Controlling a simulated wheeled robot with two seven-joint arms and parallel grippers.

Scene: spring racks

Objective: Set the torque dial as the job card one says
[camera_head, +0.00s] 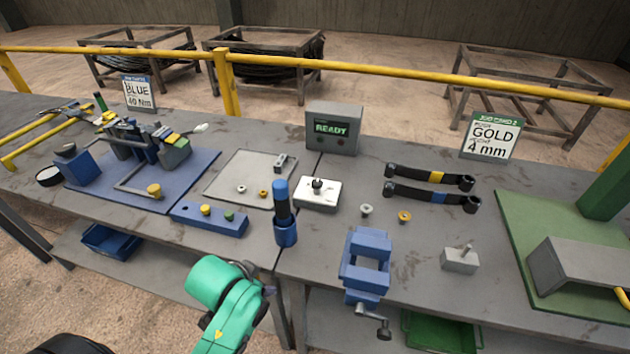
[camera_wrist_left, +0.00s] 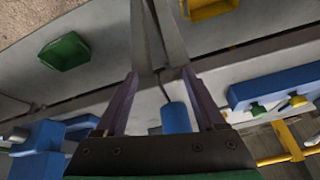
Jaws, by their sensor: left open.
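Job card one (camera_head: 138,92) stands at the back left of the bench and reads BLUE and 40 Nm. A white box with a black knob (camera_head: 318,192), possibly the torque dial, sits mid-bench; its markings are too small to read. A black-and-blue tool (camera_head: 284,215) stands upright at the front edge. My left arm is the green one low in the head view, its fingertips hidden there. In the left wrist view my left gripper (camera_wrist_left: 160,78) is open and empty, with a blue upright part (camera_wrist_left: 175,118) showing between its fingers. My right gripper is not seen.
A blue vise (camera_head: 365,262) and a blue block with knobs (camera_head: 208,219) flank the tool at the front edge. A READY box (camera_head: 334,128) stands behind. Job card two (camera_head: 491,136) reads GOLD 4 mm. Two banded black straps (camera_head: 430,185) lie at right.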

